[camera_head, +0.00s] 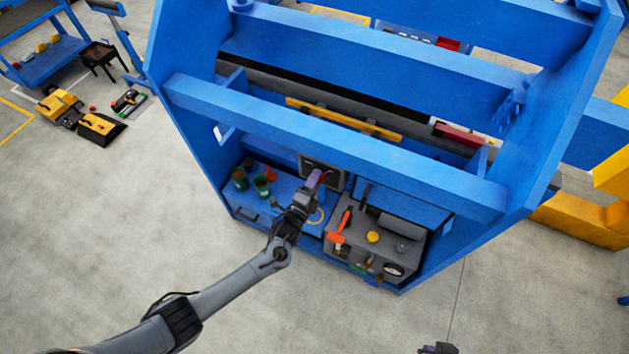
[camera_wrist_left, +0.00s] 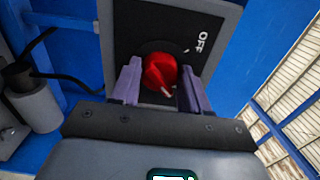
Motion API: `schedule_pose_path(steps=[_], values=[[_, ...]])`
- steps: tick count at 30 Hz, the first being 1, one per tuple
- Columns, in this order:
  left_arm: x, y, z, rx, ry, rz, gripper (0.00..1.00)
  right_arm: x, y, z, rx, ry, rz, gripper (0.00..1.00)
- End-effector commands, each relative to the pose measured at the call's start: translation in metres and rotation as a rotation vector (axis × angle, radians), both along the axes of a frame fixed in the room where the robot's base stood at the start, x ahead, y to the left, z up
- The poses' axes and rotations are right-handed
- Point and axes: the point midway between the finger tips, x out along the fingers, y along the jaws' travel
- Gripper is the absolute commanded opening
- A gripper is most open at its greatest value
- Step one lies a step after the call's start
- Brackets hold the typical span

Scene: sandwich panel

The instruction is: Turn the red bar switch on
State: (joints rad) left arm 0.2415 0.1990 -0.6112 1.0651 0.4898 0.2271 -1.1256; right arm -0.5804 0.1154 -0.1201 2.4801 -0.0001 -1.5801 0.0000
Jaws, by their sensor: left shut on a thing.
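The red bar switch (camera_wrist_left: 158,70) is a round red knob with a white mark, on a black plate (camera_wrist_left: 150,22) in a grey frame. The word OFF is printed on the plate to the knob's upper right; no other label shows. My left gripper (camera_wrist_left: 159,84) has its purple fingers on both sides of the knob, shut on it. In the head view my left gripper (camera_head: 315,182) reaches the dark switch box (camera_head: 335,178) on the blue stand and hides the knob. A dark tip at the bottom edge seems to be my right gripper (camera_head: 438,348), mostly out of frame.
Blue beams (camera_head: 330,135) of the stand cross above the switch box. A shelf with green cups (camera_head: 262,186) lies left of it. A grey box with an orange-red hammer (camera_head: 338,230) and a gauge (camera_head: 393,269) stands right. The floor in front is clear.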

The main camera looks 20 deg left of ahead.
Motion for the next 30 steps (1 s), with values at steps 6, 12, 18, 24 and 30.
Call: schedule_pose_path(steps=[6,12,18,24,30], values=[[0.0,0.0,0.0,0.005,0.0,0.0,0.15,0.0,-0.001,0.0,-0.002,0.0,0.001,0.0],[0.0,0.0,0.0,0.004,0.0,0.0,0.56,0.0,-0.002,0.0,-0.008,0.0,0.005,0.0],[0.0,0.0,0.0,0.003,0.0,0.0,0.71,0.0,-0.002,0.0,-0.008,0.0,0.006,0.0],[-0.001,0.0,0.0,0.003,0.0,0.0,0.71,0.0,-0.002,0.0,-0.008,0.0,0.006,0.0],[-0.016,0.002,-0.001,0.003,0.002,-0.001,0.71,0.0,-0.001,0.002,-0.005,0.0,0.004,0.0]])
